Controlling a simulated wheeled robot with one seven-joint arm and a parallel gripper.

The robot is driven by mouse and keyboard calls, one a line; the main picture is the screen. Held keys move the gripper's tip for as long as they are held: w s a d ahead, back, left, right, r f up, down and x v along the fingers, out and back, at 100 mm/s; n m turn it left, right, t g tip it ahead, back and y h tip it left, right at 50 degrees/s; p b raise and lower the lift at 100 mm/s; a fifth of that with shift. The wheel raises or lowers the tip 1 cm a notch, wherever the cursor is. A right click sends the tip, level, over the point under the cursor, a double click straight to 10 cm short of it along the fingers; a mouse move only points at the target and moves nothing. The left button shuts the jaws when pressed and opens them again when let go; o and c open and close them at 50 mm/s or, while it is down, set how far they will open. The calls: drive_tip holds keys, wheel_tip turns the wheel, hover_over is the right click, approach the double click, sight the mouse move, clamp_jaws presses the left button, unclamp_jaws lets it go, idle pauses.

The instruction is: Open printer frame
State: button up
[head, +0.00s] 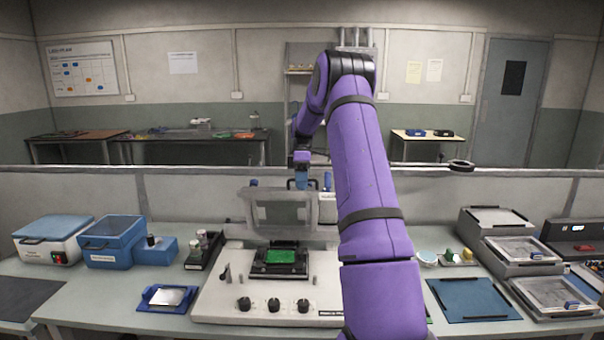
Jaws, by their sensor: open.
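The printer (225,300) is a pale grey machine with several black knobs along its front, standing at the middle of the bench. A green board (281,257) lies in a black holder on its bed. The printer frame (258,212), grey with a see-through window, stands raised and tilted up behind the board. My gripper (301,182) is open, small in the picture, at the far upper edge of the frame. I cannot tell whether it touches the frame. My purple arm hides the right part of the printer.
A blue box (112,240) and a white case (52,239) stand at the left. A blue tray (168,297) with a metal plate lies left of the printer. A blue mat (472,299) and grey framed trays (512,250) are at the right. A low partition (120,185) runs behind the bench.

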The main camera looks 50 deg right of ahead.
drive_tip(key=v, duration=1)
drive_tip(key=shift+r, duration=0.2)
